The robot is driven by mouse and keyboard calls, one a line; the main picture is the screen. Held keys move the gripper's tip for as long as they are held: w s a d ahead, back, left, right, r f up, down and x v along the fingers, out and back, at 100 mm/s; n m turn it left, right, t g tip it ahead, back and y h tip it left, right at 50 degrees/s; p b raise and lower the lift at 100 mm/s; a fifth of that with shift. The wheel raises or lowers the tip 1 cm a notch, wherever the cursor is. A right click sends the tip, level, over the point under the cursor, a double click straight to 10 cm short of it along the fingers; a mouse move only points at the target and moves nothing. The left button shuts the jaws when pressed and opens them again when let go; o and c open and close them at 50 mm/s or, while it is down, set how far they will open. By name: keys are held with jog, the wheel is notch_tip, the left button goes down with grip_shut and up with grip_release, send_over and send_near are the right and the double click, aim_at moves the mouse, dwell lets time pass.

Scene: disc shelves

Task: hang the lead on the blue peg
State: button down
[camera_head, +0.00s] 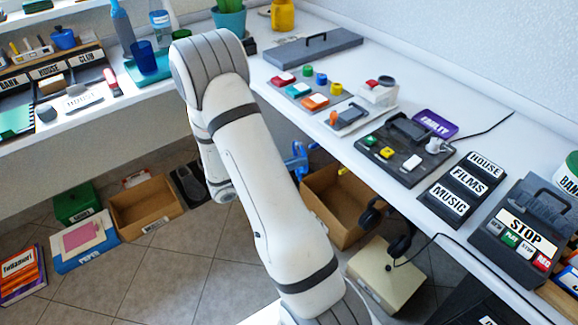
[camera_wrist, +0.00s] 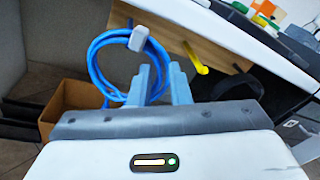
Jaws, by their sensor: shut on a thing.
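The lead (camera_wrist: 94,62) is a coiled blue cable with a pale grey plug (camera_wrist: 139,38) at its top in the wrist view. My gripper (camera_wrist: 160,80) is shut on the coil, which passes between its two grey-blue fingers and hangs out to the left. In the head view, some of the blue lead (camera_head: 297,160) shows just right of my arm, below the table edge; my arm hides most of the gripper there. A yellow peg (camera_wrist: 195,58) sticks out from a wooden board (camera_wrist: 178,36) close right of my fingers.
Dark headphones (camera_head: 372,217) hang below the table edge, right of the yellow peg (camera_head: 342,171). An open cardboard box (camera_head: 325,215) stands on the floor beneath. The white table (camera_head: 405,190) overhangs this space and carries several trays and labelled blocks.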

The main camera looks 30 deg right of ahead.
jog(key=d+b, duration=0.1)
jog(key=d, duration=0.7)
jog(key=shift+w+f+b, duration=0.3)
jog(key=shift+w+f, duration=0.05)
jog(key=shift+f, duration=0.05)
dwell(0.3)
jog(key=shift+d, duration=0.1)
jog(key=shift+w+f, duration=0.1)
dwell(0.4)
